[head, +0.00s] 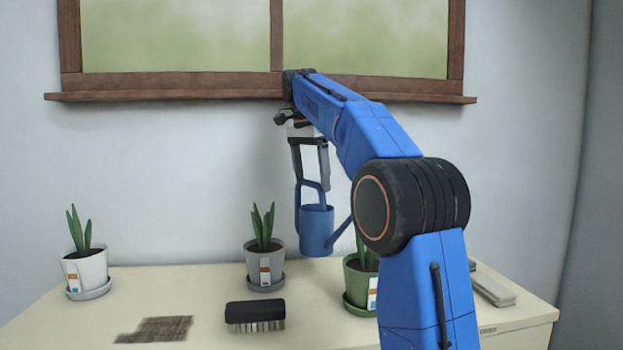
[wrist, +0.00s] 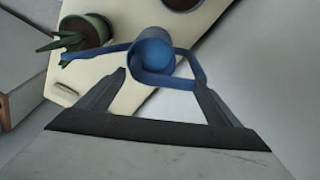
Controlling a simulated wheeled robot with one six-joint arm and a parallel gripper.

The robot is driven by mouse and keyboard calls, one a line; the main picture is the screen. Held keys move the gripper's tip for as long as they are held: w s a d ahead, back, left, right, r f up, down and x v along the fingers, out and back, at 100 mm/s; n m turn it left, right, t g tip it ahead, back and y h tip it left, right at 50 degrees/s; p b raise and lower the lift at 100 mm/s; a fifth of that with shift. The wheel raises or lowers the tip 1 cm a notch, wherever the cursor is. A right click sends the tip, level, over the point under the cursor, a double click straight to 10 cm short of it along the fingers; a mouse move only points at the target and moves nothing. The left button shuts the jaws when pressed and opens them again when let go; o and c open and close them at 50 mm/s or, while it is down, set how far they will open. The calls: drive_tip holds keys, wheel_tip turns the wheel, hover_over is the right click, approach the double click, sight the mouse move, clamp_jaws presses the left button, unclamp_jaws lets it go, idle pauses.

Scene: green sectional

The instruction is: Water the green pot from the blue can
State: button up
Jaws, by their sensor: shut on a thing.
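The blue can (head: 317,229) hangs upright in the air above the table, between the grey pot and the green pot. My gripper (head: 309,172) is shut on its handle from above. The can's spout points right, toward the green pot (head: 358,283), which holds a leafy plant and stands on a green saucer. My arm hides the right part of this pot. In the wrist view the blue can (wrist: 153,56) sits between my fingers (wrist: 160,85), and its spout reaches left to the plant in the green pot (wrist: 97,28).
A grey pot (head: 258,268) stands mid-table and a white pot (head: 86,272) at the left, both with plants. A black brush (head: 255,314) and a dark woven patch (head: 158,329) lie in front. A grey flat object (head: 492,289) lies at the right. The window sill (head: 180,95) is above.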

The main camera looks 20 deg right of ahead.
sight(317, 182)
drive_tip(key=shift+t, duration=0.8)
drive_tip(key=shift+s+d+f, duration=0.1)
drive_tip(key=shift+s+f, duration=0.15)
drive_tip(key=shift+f, duration=0.85)
drive_tip(key=shift+s+d+f, duration=0.1)
drive_tip(key=shift+s+f, duration=0.15)
drive_tip(key=shift+f, duration=0.85)
drive_tip(key=shift+s+r, duration=0.1)
drive_tip(key=shift+r, duration=0.15)
drive_tip(key=shift+s+r+t+y, duration=0.2)
drive_tip(key=shift+r+t+y, duration=0.1)
drive_tip(key=shift+r, duration=0.05)
drive_tip(key=shift+s+r, duration=0.2)
drive_tip(key=shift+r, duration=0.05)
drive_tip(key=shift+s+r+t, duration=0.15)
drive_tip(key=shift+r+t, duration=0.15)
drive_tip(key=shift+r, duration=0.1)
